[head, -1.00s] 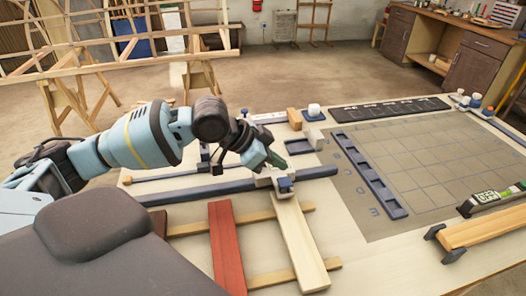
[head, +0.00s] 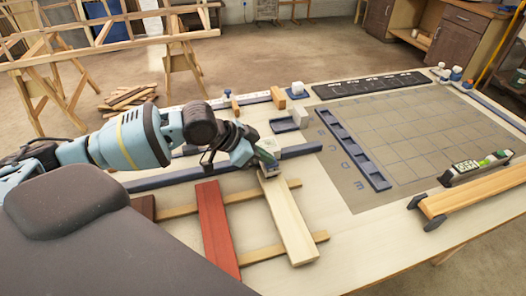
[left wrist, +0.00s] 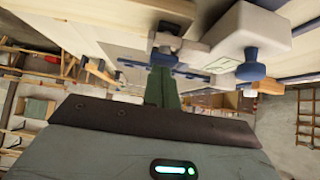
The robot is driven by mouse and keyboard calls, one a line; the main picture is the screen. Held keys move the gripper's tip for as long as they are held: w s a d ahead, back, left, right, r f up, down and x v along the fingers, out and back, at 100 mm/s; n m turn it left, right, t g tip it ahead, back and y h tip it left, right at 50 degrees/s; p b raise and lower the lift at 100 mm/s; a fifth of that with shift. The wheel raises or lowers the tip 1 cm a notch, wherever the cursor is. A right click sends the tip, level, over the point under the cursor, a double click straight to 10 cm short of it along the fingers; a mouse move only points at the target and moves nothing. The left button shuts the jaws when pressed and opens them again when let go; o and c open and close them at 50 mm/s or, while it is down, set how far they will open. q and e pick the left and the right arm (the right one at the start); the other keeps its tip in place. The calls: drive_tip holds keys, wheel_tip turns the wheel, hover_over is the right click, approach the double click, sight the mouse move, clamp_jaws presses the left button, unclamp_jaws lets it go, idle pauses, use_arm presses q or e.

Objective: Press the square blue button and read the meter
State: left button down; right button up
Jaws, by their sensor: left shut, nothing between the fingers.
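My left gripper (head: 267,162) is shut and empty, pointing down at the far end of a pale lath (head: 288,220). Its green fingers (left wrist: 163,88) show together in the left wrist view. In that view a white block (left wrist: 262,22) with a blue knob (left wrist: 250,66) is ahead, to the right of the fingers and apart from them in the picture. I cannot tell whether this is the square button. My right gripper is out of view.
A red lath (head: 217,228) lies left of the pale one, over crosswise strips. A blue rail (head: 215,171) runs behind them. A grid mat (head: 410,120) with a slotted blue tray (head: 352,155) covers the middle right. An orange plank (head: 475,196) lies in front of the meter.

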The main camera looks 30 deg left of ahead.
use_arm(q)
drive_tip(key=shift+s+f, duration=0.15)
drive_tip(key=shift+f, duration=0.35)
drive_tip(key=shift+s+f, duration=0.1)
drive_tip(key=shift+f, duration=0.15)
drive_tip(key=shift+a, duration=0.1)
drive_tip(key=v, duration=0.8)
drive_tip(key=shift+w+r, duration=0.25)
drive_tip(key=shift+r, duration=0.3)
idle(0.3)
